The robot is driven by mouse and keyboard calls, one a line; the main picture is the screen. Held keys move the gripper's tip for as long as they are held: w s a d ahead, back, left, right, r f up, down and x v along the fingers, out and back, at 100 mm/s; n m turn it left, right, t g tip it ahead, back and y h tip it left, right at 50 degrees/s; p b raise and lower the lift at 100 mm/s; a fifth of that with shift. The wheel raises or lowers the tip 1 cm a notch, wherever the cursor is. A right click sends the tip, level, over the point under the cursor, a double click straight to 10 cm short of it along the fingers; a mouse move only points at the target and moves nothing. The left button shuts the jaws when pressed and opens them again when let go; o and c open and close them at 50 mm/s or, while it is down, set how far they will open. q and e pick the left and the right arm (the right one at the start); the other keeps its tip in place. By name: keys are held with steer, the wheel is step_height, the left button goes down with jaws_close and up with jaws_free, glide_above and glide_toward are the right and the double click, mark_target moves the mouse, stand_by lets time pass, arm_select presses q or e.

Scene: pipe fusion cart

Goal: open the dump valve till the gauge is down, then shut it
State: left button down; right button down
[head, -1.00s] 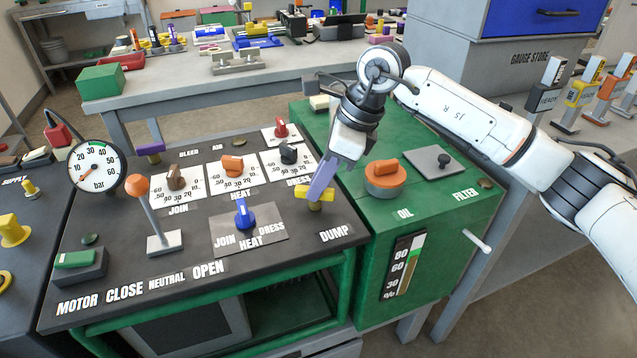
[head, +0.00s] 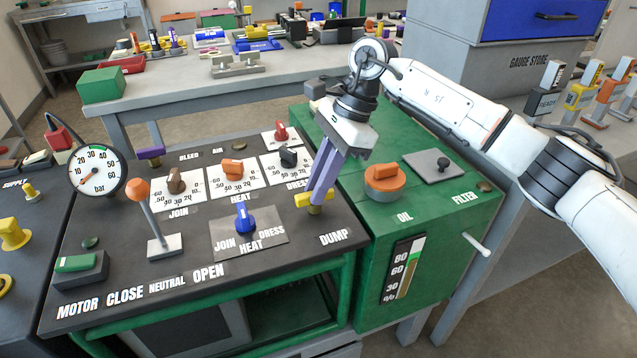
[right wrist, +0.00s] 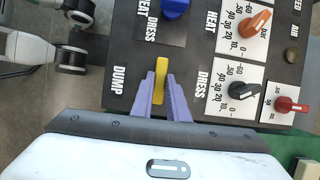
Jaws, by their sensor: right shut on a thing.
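The yellow dump valve handle (head: 304,201) is at the right end of the dark panel, above the word DUMP. My right gripper (head: 318,195) is down at it, its purple fingers on either side of the handle. In the right wrist view the yellow handle (right wrist: 160,80) lies lengthwise between the fingers of the shut gripper (right wrist: 161,90). The fingers hide part of the handle in the head view. The round bar gauge (head: 97,172) stands at the panel's left. Its needle appears to point to the lower left, near the low end; the exact reading is too small to tell. My left gripper is not in view.
Close by on the panel are a blue knob (head: 243,217), a black knob (head: 288,157), a red knob (head: 281,132) and an orange-topped lever (head: 150,215). A green tank with an orange oil cap (head: 384,178) stands right of the panel.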

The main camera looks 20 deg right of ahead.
stand_by(0.3)
steer(key=c, duration=1.7)
jaws_free()
steer(key=v, duration=1)
steer(key=shift+r, duration=0.2)
